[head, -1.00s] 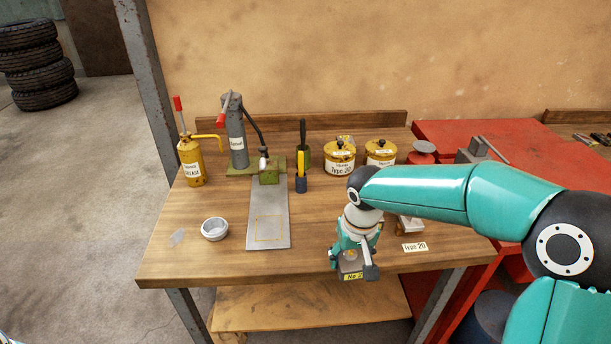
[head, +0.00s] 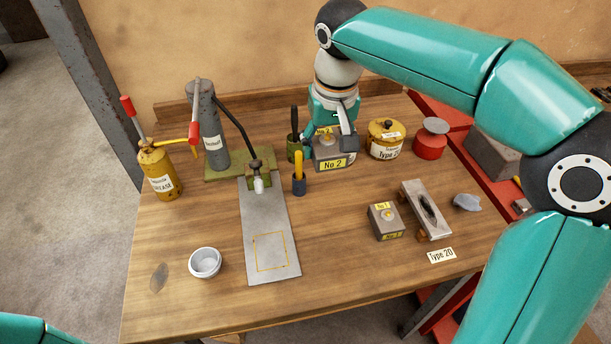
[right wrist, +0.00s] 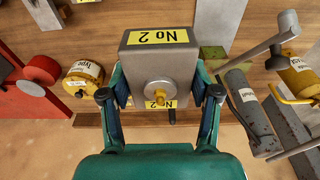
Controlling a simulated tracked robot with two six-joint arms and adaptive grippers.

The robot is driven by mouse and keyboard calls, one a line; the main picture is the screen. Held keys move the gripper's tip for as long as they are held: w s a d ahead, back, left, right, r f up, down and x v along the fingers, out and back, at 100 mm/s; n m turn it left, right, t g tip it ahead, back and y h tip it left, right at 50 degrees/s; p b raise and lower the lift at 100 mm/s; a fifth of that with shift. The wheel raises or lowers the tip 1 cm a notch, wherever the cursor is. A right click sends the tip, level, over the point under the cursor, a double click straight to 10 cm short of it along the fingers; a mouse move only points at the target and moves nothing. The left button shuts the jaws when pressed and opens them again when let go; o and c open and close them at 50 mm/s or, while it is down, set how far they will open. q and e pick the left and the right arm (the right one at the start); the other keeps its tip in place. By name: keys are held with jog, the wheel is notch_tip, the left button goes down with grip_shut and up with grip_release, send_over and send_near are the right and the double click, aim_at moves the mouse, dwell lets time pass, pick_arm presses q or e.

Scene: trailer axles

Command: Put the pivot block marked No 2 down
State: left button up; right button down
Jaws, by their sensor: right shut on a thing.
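The pivot block marked No 2 (head: 333,163) is a grey block with yellow labels. It is near the back of the bench, between the pen-like tools and a yellow pot. My right gripper (head: 333,128) is shut on it from above and behind. The right wrist view also shows the block (right wrist: 160,62), upside down in the picture, between the two fingers (right wrist: 160,95). Whether its base touches the bench I cannot tell. A second block marked No 1 (head: 386,222) stands at the right on the bench. My left gripper is out of view.
A grey plate (head: 262,215) with a yellow outlined square runs down the bench from a green-based press. A white bowl (head: 205,262) is left of it. A yellow pot (head: 385,139), a red tin (head: 430,142) and a wooden-ended metal bar (head: 426,211) stand right.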

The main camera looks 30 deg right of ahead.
aim_at(321, 215)
notch_tip(321, 215, down, 20)
jog(key=shift+w+a+r, duration=0.1)
jog(key=shift+r, duration=0.15)
dwell(0.3)
jog(key=c, duration=0.6)
grip_release()
jog(key=shift+f, duration=0.1)
jog(key=shift+c, duration=0.2)
jog(key=o, duration=0.4)
